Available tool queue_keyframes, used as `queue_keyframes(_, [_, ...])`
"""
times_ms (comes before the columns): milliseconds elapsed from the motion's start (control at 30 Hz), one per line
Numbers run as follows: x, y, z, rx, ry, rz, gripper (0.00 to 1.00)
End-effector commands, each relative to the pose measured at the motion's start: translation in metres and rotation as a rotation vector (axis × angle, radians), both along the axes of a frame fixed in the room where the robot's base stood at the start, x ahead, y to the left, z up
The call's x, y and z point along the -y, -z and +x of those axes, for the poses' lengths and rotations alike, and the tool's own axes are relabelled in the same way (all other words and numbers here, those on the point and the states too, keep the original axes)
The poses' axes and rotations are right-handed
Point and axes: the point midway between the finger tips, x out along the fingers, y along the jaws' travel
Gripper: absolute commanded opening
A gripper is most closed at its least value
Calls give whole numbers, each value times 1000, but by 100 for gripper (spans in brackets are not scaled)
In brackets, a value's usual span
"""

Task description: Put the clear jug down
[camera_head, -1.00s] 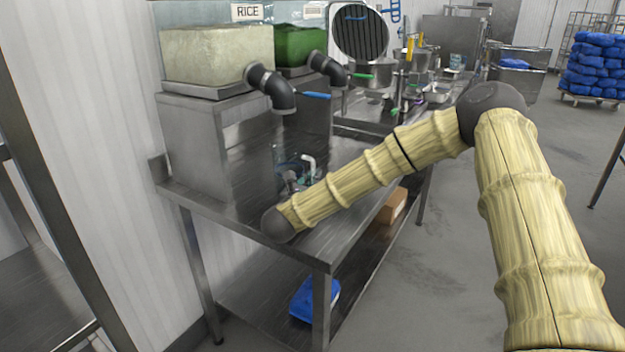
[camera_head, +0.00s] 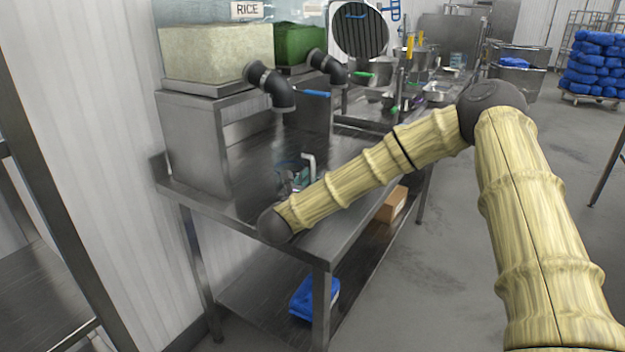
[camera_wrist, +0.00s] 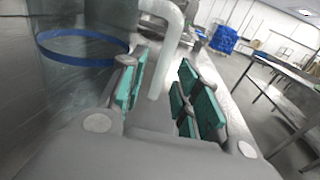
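The clear jug (camera_wrist: 85,80) with a blue band and a white handle (camera_wrist: 165,55) fills the left of the wrist view. It looks upright at the steel table. In the head view its handle (camera_head: 309,161) shows just above my gripper (camera_head: 297,181), and its clear body is hard to make out. In the wrist view my gripper (camera_wrist: 165,95) has its teal-padded fingers apart, one on each side of the handle, with gaps showing. The jug's base is hidden, so its contact with the table cannot be seen directly.
The steel table (camera_head: 240,205) has bare surface at its front left. Dispensers with a rice bin (camera_head: 215,55), a green bin (camera_head: 299,45) and dark spouts stand behind. Pots and utensils lie farther back. A box (camera_head: 392,204) and a blue bundle (camera_head: 312,298) are on the lower shelf.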

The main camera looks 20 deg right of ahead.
Motion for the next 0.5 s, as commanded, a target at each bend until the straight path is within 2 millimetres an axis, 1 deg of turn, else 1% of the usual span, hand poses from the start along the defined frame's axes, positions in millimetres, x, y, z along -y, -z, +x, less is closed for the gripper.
queue_keyframes(33, [-6,3,-7,-2,-3,1,32])
queue_keyframes(300, [-39,3,-45,-1,-4,1,32])
queue_keyframes(500, [-59,2,-67,-1,-2,0,32])
